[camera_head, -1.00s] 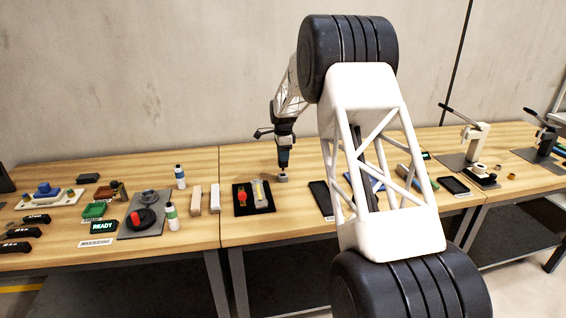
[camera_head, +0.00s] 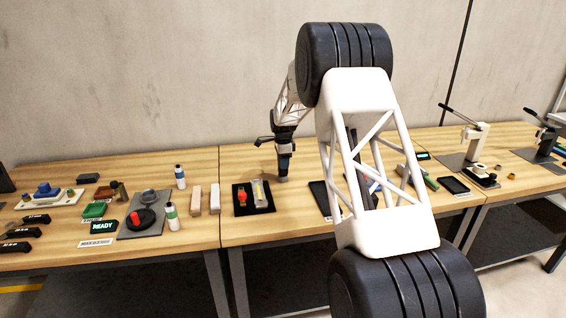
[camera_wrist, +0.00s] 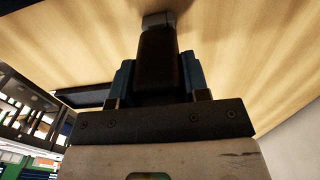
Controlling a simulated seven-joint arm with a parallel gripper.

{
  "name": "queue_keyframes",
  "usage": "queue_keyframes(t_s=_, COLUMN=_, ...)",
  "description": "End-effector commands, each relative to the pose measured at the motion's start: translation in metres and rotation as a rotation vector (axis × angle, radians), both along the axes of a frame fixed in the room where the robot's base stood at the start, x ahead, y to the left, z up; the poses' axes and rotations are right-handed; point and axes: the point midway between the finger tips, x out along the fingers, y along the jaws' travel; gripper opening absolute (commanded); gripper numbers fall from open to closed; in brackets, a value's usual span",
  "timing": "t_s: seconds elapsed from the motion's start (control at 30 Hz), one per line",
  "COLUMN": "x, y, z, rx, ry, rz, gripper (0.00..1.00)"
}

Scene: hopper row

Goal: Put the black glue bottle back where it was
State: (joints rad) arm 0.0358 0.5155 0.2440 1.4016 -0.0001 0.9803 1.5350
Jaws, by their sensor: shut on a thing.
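My gripper (camera_head: 284,160) is over the back of the middle table and points down. In the wrist view, its blue fingers (camera_wrist: 157,80) are shut on a dark, narrow thing (camera_wrist: 157,58), which looks like the black glue bottle. A small grey piece (camera_wrist: 157,19) shows at its far end, close to the wooden top. The grey piece also shows just under the gripper in the head view (camera_head: 283,179). I cannot tell whether it is part of the bottle, or whether it touches the table.
A black tray (camera_head: 240,209) with a red and a yellowish item lies in front of the gripper. Two pale blocks (camera_head: 214,199) and two white bottles with coloured bands (camera_head: 180,178) (camera_head: 172,218) stand to the left. Bare wood (camera_head: 240,165) lies left of the gripper.

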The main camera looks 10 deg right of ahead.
Motion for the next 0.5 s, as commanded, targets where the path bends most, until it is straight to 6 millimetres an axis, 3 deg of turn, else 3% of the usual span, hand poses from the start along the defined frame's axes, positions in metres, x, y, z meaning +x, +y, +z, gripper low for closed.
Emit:
queue_keyframes(t_s=0.4, x=0.0003, y=0.0, z=-0.0073, rx=0.0, ry=-0.001, rz=0.0, gripper=0.16)
queue_keyframes(t_s=0.43, x=0.0003, y=0.0, z=-0.007, rx=0.0, ry=-0.001, rz=0.0, gripper=0.47)
queue_keyframes(t_s=0.5, x=0.0002, y=0.0, z=-0.0071, rx=0.0, ry=0.0, rz=0.0, gripper=0.58)
